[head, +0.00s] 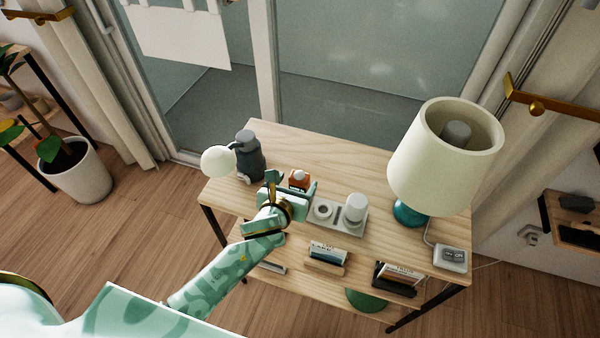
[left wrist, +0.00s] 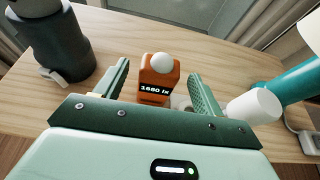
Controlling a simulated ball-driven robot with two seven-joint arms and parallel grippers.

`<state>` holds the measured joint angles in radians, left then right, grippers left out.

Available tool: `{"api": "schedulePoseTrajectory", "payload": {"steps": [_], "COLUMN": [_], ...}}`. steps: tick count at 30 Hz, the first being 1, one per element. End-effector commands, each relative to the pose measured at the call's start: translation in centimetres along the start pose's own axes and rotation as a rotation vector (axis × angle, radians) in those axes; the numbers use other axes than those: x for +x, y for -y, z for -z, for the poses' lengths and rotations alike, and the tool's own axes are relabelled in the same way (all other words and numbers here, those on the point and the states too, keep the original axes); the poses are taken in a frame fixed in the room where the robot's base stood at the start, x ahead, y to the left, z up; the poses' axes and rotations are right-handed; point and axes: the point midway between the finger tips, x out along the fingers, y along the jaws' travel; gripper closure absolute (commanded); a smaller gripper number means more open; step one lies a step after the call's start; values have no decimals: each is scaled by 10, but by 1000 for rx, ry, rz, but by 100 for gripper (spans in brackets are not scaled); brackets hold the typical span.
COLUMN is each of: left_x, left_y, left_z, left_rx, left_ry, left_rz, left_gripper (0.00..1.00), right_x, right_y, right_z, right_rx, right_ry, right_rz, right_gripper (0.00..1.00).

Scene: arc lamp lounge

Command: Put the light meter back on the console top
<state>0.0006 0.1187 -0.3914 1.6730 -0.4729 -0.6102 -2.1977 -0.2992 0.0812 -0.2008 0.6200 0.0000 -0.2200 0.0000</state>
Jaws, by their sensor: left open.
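The light meter (head: 299,179) is a small orange block with a white ball on top. In the left wrist view the light meter (left wrist: 157,82) shows a dark display reading "1680 lx". It looks upright on the wooden console top (head: 320,160), but its base is partly hidden by the gripper. My left gripper (head: 293,186) is open over the console. In the left wrist view the fingers of my left gripper (left wrist: 159,85) stand apart on either side of the meter, with gaps showing. My right gripper is not in view.
A dark grey cylinder (head: 250,160) beside a white globe (head: 218,161) stands left of the meter. A pale tray (head: 333,223) with white round pieces is to the right. Farther right are a table lamp (head: 438,170) and a switch box (head: 450,257). Card holders (head: 326,256) are at the front.

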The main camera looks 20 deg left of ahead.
Motion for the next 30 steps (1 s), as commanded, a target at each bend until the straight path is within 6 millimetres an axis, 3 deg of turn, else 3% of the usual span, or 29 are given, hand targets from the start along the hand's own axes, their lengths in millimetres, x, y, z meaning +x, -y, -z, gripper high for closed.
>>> {"api": "schedulePoseTrajectory", "payload": {"steps": [3, 10, 30], "left_x": [-31, -64, -70], "left_y": [0, 0, -2], "left_z": [-3, -1, 0], "left_rx": [1, 0, -28], "left_ry": [0, 0, -4], "left_rz": [0, 0, -8], "left_gripper": [31, 31, 31], "right_x": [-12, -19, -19], "right_y": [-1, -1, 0], "right_z": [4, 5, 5], "right_rx": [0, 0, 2], "right_ry": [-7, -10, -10], "right_rz": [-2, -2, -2], "right_gripper": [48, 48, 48]}}
